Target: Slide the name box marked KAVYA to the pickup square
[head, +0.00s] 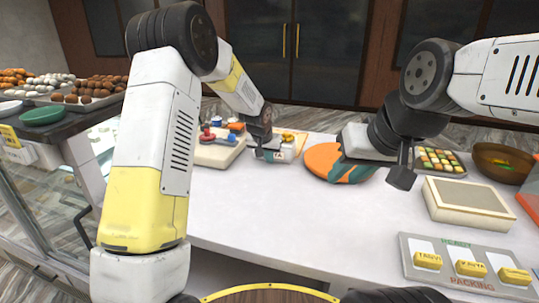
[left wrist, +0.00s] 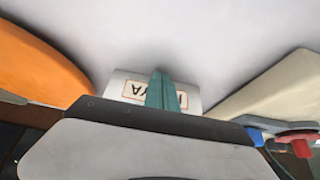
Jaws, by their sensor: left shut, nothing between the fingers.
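A pale box (head: 292,153) with an orange-framed label stands on the far part of the counter. In the left wrist view the white box (left wrist: 122,78) shows upside-down letters ending in YA; a teal finger hides the middle of the name. My left gripper (head: 266,152) is shut and empty, right at this box; the left wrist view shows its teal fingers (left wrist: 160,90) in front of the label. Whether they touch it I cannot tell. My right gripper (head: 352,173) hangs over the orange round board, its opening unclear. I cannot make out the pickup square.
The orange board (head: 322,158) is right of the box, and a cream block (head: 217,152) with red and blue parts is left. A panel (head: 449,280) marked PACKING holds yellow name pieces, the middle one apparently reading KAVYA (head: 470,268). The middle front counter is clear.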

